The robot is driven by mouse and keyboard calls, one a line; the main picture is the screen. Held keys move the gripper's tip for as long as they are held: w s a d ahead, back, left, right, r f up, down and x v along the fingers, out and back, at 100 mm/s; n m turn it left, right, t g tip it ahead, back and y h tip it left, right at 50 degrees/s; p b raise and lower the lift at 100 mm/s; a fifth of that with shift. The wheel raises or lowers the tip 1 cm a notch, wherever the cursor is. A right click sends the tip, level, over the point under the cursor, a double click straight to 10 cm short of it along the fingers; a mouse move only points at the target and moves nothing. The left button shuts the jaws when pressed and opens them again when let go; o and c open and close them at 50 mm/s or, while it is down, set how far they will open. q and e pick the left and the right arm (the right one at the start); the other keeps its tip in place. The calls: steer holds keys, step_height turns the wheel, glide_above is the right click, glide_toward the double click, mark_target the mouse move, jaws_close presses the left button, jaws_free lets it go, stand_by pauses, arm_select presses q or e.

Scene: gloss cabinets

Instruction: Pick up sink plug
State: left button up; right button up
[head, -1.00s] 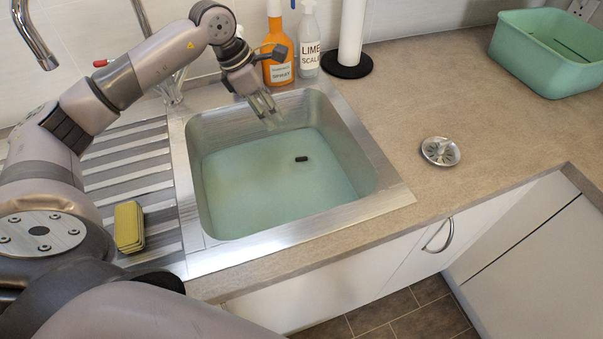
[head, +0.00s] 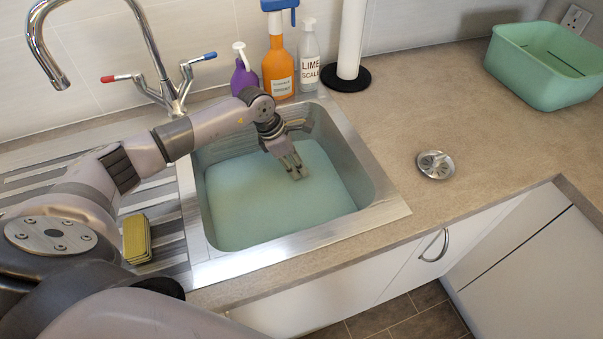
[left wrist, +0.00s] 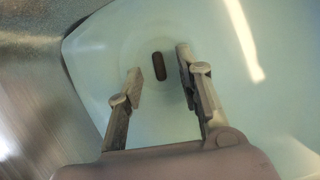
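The sink basin (head: 342,150) holds cloudy pale green water. A small dark brown oblong piece (left wrist: 159,66), which looks like the sink plug's grip, shows in the left wrist view inside a faint round outline. In the head view my left gripper hides it. My left gripper (head: 296,174) reaches down into the basin at the water. In the left wrist view its two fingers are apart, one on each side of the dark piece. I cannot tell whether they touch it or how deep it lies. My right gripper is not in view.
A round metal strainer (head: 436,164) lies on the counter right of the sink. A tap (head: 165,85), spray bottles (head: 278,70) and a paper roll (head: 351,40) stand behind. A yellow sponge (head: 136,239) lies on the drainer. A green tub (head: 540,80) stands far right.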

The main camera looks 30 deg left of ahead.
arm_select(q)
steer(key=shift+x, duration=1)
steer(key=shift+r, duration=0.1)
jaws_close()
